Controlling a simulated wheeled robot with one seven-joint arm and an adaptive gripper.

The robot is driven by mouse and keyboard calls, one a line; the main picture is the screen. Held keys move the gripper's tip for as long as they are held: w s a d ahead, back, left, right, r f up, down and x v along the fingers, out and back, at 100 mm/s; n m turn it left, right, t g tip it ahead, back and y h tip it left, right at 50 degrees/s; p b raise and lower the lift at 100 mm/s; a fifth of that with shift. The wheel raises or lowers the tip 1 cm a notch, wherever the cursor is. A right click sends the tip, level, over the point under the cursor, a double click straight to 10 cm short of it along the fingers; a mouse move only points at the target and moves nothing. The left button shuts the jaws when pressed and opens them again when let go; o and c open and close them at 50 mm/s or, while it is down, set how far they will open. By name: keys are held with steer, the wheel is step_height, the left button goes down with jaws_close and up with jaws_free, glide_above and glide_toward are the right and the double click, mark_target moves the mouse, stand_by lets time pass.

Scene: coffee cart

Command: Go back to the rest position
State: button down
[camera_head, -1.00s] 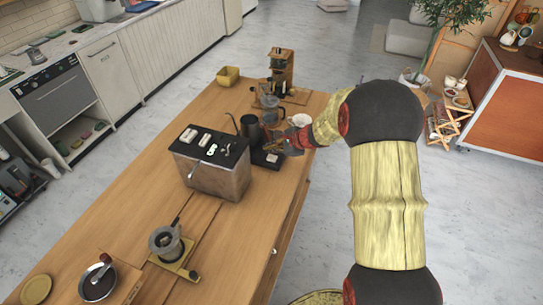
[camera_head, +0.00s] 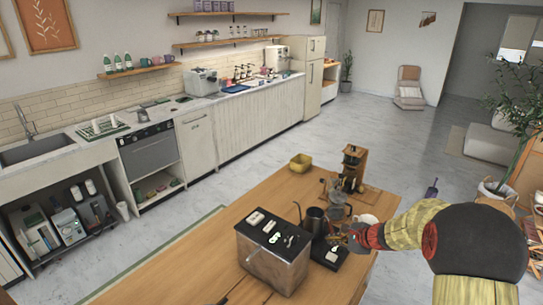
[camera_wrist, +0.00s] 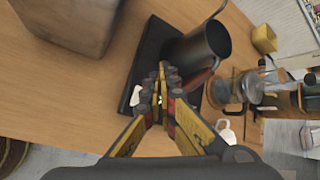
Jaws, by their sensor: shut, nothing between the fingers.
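My gripper (camera_head: 356,240) is over the wooden table, close to the right of the dark kettle (camera_head: 314,221). In the wrist view my gripper (camera_wrist: 165,80) has its yellow-and-black fingers brought together at the tips, with nothing between them. The kettle (camera_wrist: 198,48) stands upright on a black flat base (camera_wrist: 147,62), just beyond the fingertips. I cannot tell whether the fingers touch it. My arm reaches in from the lower right in the head view.
A metal box with a black top (camera_head: 272,262) stands left of the kettle. Behind are a glass coffee maker (camera_head: 338,212), a wooden grinder stand (camera_head: 352,168) and a yellow container (camera_head: 301,162). A white cup (camera_head: 368,220) stands nearby. The table's left part (camera_head: 190,268) is bare.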

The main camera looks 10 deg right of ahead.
steer(key=s+a+r+n+g, duration=0.1)
steer(key=s+a+n+g, duration=0.1)
steer(key=s+a+n, duration=0.45)
steer(key=s+a+r+n+g, duration=0.1)
steer(key=s+n+g, duration=0.2)
steer(key=s, duration=0.7)
steer(key=s+a+r+n+t+h+b, duration=0.1)
steer(key=s+a+r+n+h, duration=0.1)
steer(key=s+r+n, duration=0.4)
steer(key=s+a+r+n+t+h+b, duration=0.1)
steer(key=s+a+r+n+h, duration=0.1)
steer(key=s+r+n, duration=0.4)
steer(key=s+a+r, duration=0.1)
steer(key=s+r, duration=0.3)
steer(key=s, duration=0.5)
steer(key=shift+r, duration=0.15)
